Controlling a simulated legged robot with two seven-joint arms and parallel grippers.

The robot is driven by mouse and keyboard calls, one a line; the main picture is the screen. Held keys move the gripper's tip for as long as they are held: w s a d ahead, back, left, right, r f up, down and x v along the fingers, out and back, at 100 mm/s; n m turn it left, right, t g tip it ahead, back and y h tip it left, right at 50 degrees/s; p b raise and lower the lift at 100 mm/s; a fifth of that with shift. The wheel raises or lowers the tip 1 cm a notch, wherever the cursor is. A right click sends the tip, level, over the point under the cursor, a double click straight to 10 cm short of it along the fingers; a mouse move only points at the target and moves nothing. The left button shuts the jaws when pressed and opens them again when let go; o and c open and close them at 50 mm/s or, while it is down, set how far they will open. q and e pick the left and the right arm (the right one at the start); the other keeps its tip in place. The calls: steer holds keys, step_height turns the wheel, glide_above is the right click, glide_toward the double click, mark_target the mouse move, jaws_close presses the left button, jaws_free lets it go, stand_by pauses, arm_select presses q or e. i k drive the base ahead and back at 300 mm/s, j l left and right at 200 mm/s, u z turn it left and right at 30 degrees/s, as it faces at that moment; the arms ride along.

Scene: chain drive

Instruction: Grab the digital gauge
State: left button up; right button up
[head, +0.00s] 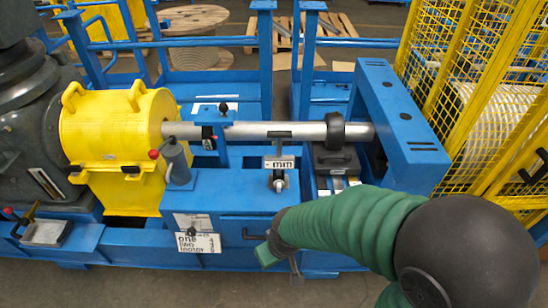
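A small grey gauge-like device marked "mm" (280,163) stands upright below the long metal shaft, near the middle of the head view. A round dark-and-light part (279,182) sits just under it on the blue machine bed. I take this device for the digital gauge. My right gripper (280,260) is at the end of the green-sleeved arm, at the front edge of the blue bed. It is below the gauge in the picture and apart from it. The sleeve hides part of the gripper, so its opening is unclear. My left gripper is not in view.
A metal shaft (270,131) runs from the yellow housing (115,135) to the blue end frame (401,120). A grey cylinder (177,165) with a red-knobbed lever stands left of the gauge. A printed sign (198,243) is on the bed front. Yellow mesh fencing (470,70) stands at right.

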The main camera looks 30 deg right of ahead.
mark_target(279, 163)
steer(key=i+l+z, duration=0.5)
steer(key=i, duration=0.35)
